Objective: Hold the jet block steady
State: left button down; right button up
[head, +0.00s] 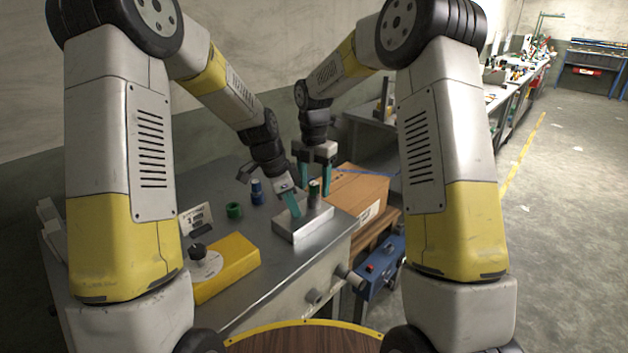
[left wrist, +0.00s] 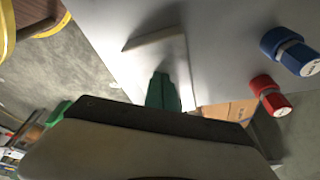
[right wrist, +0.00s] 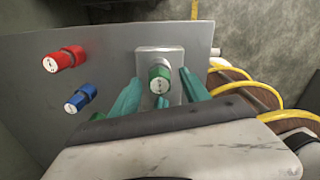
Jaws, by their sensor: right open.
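The jet block (head: 303,221) is a low pale grey metal block on the steel table, near its right edge. It also shows in the right wrist view (right wrist: 146,58). A small cylinder (head: 314,188) stands upright on it; in the right wrist view this cylinder (right wrist: 160,78) has a green rim and a pale marked top. My left gripper (head: 289,203) has its teal fingers together at the left side of the block; I cannot tell if they touch it. My right gripper (head: 314,178) is open, pointing down, with a finger on each side of the cylinder (right wrist: 160,90).
A green ring-like piece (head: 234,210) and a blue cylinder (head: 256,190) stand left of the block. The right wrist view also shows a red cylinder (right wrist: 65,60). A yellow box (head: 228,266) lies nearer. A cardboard box (head: 358,190) sits beyond the table's right edge.

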aim_at(314, 183)
pick_arm(q)
jog(key=shift+s+a+f, duration=0.1)
jog(key=shift+s+f, duration=0.1)
jog(key=shift+f, duration=0.1)
pick_arm(e)
grip_shut()
jog(key=shift+r, duration=0.55)
jog(key=shift+r, duration=2.25)
jog(key=shift+r, duration=1.5)
